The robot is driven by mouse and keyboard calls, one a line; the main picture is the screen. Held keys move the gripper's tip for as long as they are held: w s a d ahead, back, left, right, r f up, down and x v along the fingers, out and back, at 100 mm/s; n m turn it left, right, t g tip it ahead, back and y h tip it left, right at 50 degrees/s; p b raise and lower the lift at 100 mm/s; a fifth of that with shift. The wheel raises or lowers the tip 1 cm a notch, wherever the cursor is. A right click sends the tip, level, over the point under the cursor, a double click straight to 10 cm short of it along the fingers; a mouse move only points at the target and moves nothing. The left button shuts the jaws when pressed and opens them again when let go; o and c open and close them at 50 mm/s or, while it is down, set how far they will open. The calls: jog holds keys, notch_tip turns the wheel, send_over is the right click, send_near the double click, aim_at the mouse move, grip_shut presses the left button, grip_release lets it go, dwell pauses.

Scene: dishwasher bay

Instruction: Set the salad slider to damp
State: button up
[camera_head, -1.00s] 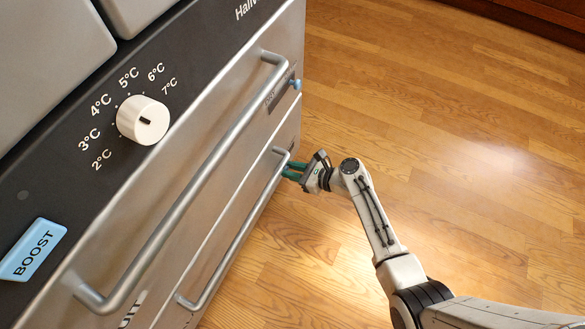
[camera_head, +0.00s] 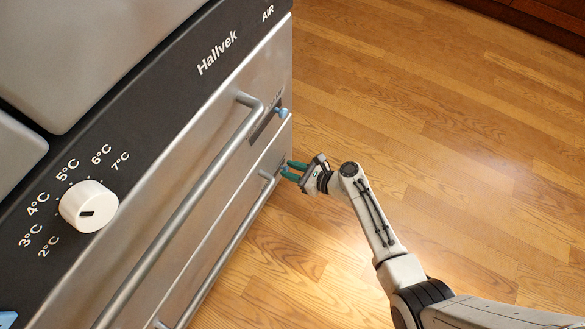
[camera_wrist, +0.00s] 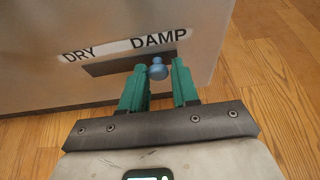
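In the wrist view a blue slider knob (camera_wrist: 157,71) sits in a dark slot (camera_wrist: 115,63) on a steel front. The word DRY (camera_wrist: 76,57) is above the slot's left part and DAMP (camera_wrist: 159,38) above its right part. The knob is below DAMP, right of the slot's middle. My gripper (camera_wrist: 158,67) is open, one teal finger on each side of the knob in the picture; contact is not visible. In the head view my gripper (camera_head: 286,169) is close to the lower front. A blue knob (camera_head: 282,113) shows above it; I cannot tell if it is the same one.
Long bar handles cross the upper front (camera_head: 190,205) and lower front (camera_head: 225,258), left of my gripper in the head view. A white temperature dial (camera_head: 88,206) is on the dark panel. Open wood floor (camera_head: 430,130) lies to the right.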

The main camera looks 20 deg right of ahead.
jog(key=o, duration=0.4)
jog(key=shift+w+d, duration=0.1)
jog(key=shift+d, duration=0.05)
jog(key=shift+r, duration=0.1)
jog(key=shift+p+v, duration=2.6)
jog(key=shift+v, duration=2.8)
